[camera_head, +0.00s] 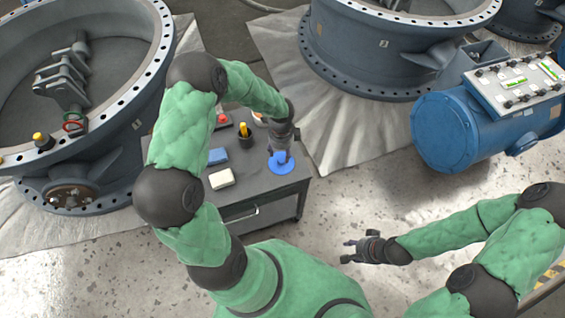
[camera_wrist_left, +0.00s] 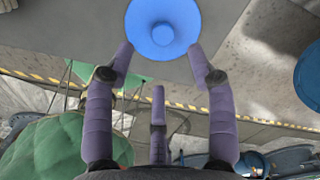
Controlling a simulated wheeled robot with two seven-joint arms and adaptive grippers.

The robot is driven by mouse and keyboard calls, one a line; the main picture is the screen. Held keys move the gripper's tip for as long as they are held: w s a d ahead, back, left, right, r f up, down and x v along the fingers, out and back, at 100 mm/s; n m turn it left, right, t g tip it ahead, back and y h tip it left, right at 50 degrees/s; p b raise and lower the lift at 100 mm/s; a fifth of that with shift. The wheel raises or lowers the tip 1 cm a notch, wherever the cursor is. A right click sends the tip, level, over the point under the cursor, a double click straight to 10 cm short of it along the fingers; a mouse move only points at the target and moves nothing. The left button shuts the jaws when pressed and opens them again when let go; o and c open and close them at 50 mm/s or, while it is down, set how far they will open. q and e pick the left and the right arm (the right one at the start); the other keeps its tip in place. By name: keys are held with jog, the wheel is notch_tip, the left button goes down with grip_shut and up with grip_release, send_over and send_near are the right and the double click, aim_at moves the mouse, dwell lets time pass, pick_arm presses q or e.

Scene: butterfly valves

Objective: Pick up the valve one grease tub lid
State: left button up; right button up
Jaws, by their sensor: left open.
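A round blue lid (camera_head: 285,168) with a raised centre knob is at the right front corner of the grey cart top (camera_head: 258,194). It also shows at the top of the left wrist view (camera_wrist_left: 140,22), with its knob (camera_wrist_left: 162,33) facing the camera. My left gripper (camera_head: 281,155) is above the lid and hides part of it. In the left wrist view its fingers (camera_wrist_left: 160,55) are spread open, with the lid beyond and between the tips. I cannot tell whether they touch it. My right gripper (camera_head: 347,250) is open and empty over the floor, right of the cart.
Large valves (camera_head: 395,60) stand behind and left. A blue cylinder (camera_head: 443,132) lies right. Floor right of the cart is clear.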

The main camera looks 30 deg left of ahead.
aim_at(281, 160)
pick_arm(q)
jog(key=f+b, duration=0.1)
jog(key=f, duration=0.1)
jog(key=f+b, duration=0.1)
jog(key=f, duration=0.4)
jog(key=shift+w+a+b, duration=0.15)
jog(key=shift+w+b, duration=0.1)
jog(key=shift+b, duration=0.15)
jog(key=c, duration=1)
